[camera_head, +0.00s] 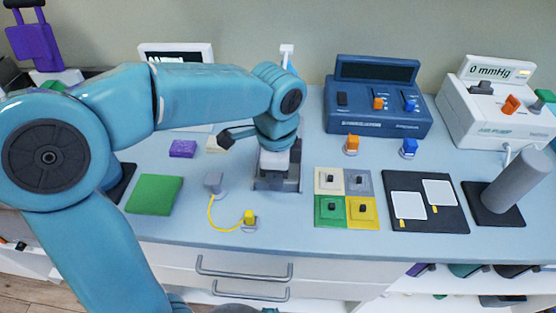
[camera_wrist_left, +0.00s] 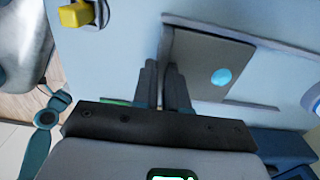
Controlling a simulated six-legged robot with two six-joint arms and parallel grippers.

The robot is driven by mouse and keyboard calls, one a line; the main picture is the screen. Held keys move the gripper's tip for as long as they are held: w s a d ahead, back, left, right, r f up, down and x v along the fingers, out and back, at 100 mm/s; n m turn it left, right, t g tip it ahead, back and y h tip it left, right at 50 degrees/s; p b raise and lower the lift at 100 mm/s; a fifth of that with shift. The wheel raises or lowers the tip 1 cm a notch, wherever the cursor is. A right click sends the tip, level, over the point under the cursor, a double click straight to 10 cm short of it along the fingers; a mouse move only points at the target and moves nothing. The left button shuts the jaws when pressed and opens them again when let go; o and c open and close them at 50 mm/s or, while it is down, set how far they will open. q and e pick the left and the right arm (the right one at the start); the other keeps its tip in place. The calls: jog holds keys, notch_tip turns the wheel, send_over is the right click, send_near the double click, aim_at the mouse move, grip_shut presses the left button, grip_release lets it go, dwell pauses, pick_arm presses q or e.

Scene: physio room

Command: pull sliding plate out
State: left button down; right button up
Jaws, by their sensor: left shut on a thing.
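The sliding plate (camera_wrist_left: 210,68) is a flat grey plate with a light-blue round dot, seen in the left wrist view. It lies between pale rails on the worktop. My left gripper (camera_wrist_left: 164,72) is shut on the near edge of the sliding plate; the fingers hide the exact contact. In the head view my left gripper (camera_head: 276,168) points down over the grey slide unit (camera_head: 291,182) at the middle of the worktop and covers much of it. My right gripper is not in view.
A grey plug with a yellow cable and yellow connector (camera_head: 249,218) lies left of the slide unit. Four coloured tiles (camera_head: 344,197) and a black board with white cards (camera_head: 424,205) are to the right. Blue (camera_head: 378,103) and white (camera_head: 500,100) consoles stand behind.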

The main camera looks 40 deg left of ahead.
pick_arm(q)
jog(key=c, duration=1.2)
grip_release()
jog(key=shift+o, duration=0.2)
notch_tip(320, 180, up, 16)
jog(key=p, duration=0.4)
jog(key=shift+r, duration=0.2)
jog(key=shift+s, duration=0.1)
